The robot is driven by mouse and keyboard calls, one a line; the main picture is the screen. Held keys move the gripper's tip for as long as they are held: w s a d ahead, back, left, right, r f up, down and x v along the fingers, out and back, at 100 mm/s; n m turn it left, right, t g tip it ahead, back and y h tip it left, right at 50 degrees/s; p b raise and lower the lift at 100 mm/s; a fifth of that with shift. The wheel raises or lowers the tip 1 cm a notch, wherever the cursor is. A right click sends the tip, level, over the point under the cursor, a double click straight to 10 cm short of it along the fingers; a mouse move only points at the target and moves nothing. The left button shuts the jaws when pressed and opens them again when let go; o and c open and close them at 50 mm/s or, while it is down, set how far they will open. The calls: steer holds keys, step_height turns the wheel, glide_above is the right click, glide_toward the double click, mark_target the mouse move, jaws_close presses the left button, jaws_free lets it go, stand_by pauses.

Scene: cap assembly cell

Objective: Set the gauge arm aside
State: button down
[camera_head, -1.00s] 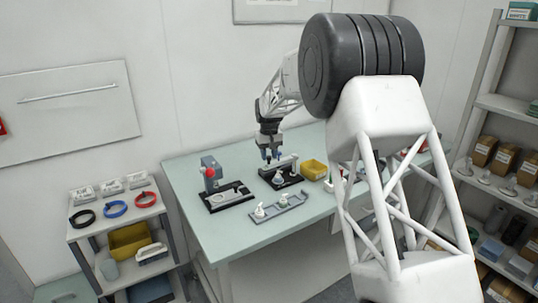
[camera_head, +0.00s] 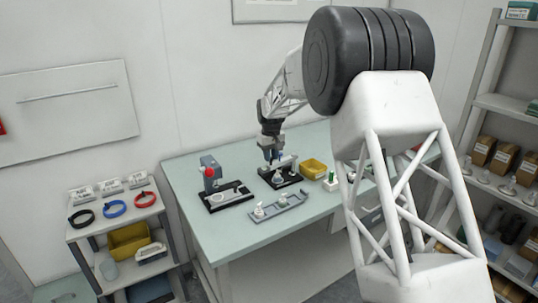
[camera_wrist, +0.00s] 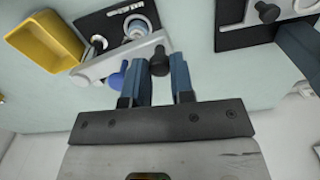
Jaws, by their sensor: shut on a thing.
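The gauge arm (camera_wrist: 120,60) is a pale grey bar with a black knob (camera_wrist: 159,62) at one end, lying across the near edge of a black fixture (camera_wrist: 112,20) in the wrist view. My gripper (camera_wrist: 160,72) has its two blue fingers on either side of the knob and is shut on it. A blue knob (camera_wrist: 117,78) sits beside the left finger. In the head view my gripper (camera_head: 271,160) is over the black fixture (camera_head: 271,181) in the middle of the bench. A white ring-shaped part shows in the fixture; the contact at the fingertips is partly hidden.
A yellow bin (camera_head: 314,169) stands just right of the fixture. A grey tray with small white parts (camera_head: 279,208) lies in front. Another black fixture with a red-knobbed post (camera_head: 209,173) stands to the left. The bench's front left is clear.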

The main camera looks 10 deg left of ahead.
steer(key=w+d+n, duration=0.1)
steer(key=d+n, duration=1.5)
steer(key=shift+d+n, duration=0.2)
steer(key=shift+n, duration=0.1)
steer(key=shift+w, duration=0.1)
steer(key=c, duration=1.3)
jaws_free()
steer(key=shift+o, duration=0.2)
step_height(320, 180, up, 8)
